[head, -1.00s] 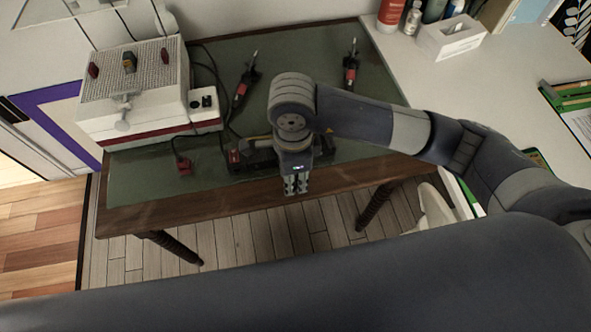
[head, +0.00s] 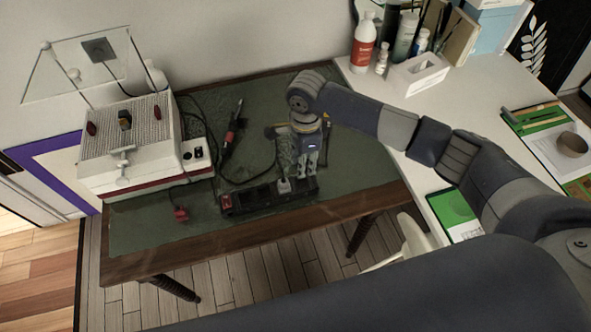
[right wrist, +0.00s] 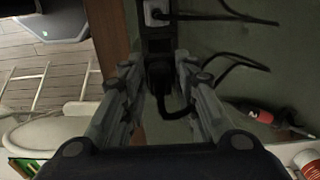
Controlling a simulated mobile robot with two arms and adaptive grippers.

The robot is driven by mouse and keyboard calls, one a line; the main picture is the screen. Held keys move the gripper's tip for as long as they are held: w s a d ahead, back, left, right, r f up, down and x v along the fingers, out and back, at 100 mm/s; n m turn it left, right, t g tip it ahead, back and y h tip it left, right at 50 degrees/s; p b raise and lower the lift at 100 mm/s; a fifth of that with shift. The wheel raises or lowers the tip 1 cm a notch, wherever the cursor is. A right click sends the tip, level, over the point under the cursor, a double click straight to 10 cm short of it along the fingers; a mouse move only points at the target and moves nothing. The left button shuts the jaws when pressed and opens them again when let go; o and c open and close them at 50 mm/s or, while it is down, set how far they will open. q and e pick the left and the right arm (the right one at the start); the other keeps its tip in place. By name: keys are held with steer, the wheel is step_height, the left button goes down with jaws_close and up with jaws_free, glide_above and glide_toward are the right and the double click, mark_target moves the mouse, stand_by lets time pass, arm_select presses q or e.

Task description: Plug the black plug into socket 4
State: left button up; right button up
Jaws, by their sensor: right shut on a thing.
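A black power strip (head: 245,199) lies on the green mat near the table's front edge. A light grey plug (head: 284,186) stands in it; this also shows in the right wrist view (right wrist: 155,14). My right gripper (head: 305,170) points down at the strip's right end. In the right wrist view, my right gripper (right wrist: 159,70) is shut on the black plug (right wrist: 158,78), in line with the strip (right wrist: 156,42). The plug's cable curves off to the right. I cannot tell whether the plug is seated or just above the strip. Socket numbers are unreadable. My left gripper is not in view.
A red plug (head: 181,214) lies left of the strip. A white machine (head: 135,150) stands at the left. A soldering iron (head: 231,133) and loose black cables lie behind the strip. A white desk (head: 420,110) with bottles adjoins on the right.

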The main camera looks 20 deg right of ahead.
steer(key=shift+f, duration=0.15)
steer(key=shift+f+b, duration=1.8)
steer(key=shift+f, duration=1)
steer(key=shift+b, duration=0.65)
stand_by(0.4)
steer(key=shift+f+b, duration=0.65)
steer(key=o, duration=1.1)
steer(key=shift+o, duration=0.2)
steer(key=shift+r, duration=0.2)
step_height(320, 180, up, 12)
steer(key=shift+f, duration=0.1)
